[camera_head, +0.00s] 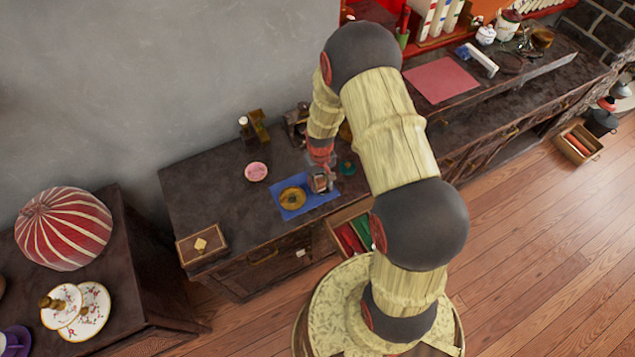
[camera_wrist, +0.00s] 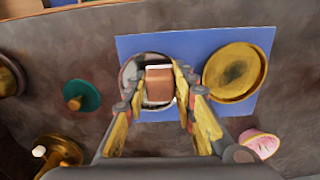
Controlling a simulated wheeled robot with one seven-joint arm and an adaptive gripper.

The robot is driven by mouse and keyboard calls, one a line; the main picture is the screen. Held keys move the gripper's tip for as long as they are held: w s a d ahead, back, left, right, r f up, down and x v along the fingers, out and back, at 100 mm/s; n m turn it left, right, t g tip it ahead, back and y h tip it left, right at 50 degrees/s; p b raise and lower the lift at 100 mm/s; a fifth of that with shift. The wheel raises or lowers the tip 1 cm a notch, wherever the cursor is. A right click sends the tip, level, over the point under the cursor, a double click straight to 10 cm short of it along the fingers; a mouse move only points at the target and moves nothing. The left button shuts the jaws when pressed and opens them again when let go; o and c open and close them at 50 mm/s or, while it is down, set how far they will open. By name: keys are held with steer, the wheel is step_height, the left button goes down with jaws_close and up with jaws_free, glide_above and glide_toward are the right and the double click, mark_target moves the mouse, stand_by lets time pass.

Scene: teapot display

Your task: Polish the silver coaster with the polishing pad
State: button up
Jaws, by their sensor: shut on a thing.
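The blue mat (camera_head: 290,212) lies on the dark cabinet top; it also shows in the wrist view (camera_wrist: 190,47). On it are the round silver coaster (camera_wrist: 129,72) and, to the right in the wrist view, a gold round dish or coaster (camera_wrist: 234,72), also seen in the head view (camera_head: 293,198). My gripper (camera_wrist: 160,80) is shut on the brown polishing pad (camera_wrist: 158,86) with white edges. The pad is over the silver coaster and hides much of it. I cannot tell whether they touch. In the head view my gripper (camera_head: 320,172) is over the mat's right part.
A pink dish (camera_head: 256,171) and a teal knobbed object (camera_head: 347,168) flank the mat. Brass pieces (camera_head: 258,126) stand behind, near the wall. A wooden box (camera_head: 202,244) sits at the front left. A drawer (camera_head: 350,232) with red and green contents is open below.

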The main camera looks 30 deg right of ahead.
mark_target(320, 182)
steer(key=shift+w+d, duration=0.35)
steer(key=shift+w, duration=0.35)
steer(key=shift+w+a, duration=0.35)
steer(key=shift+a, duration=0.4)
steer(key=shift+s+a, duration=0.4)
steer(key=shift+s, duration=0.35)
steer(key=shift+s+d, duration=0.45)
steer(key=shift+d, duration=0.35)
steer(key=shift+r+p, duration=2.25)
steer(key=shift+r, duration=0.75)
steer(key=shift+r+p, duration=1)
steer(key=shift+r, duration=0.5)
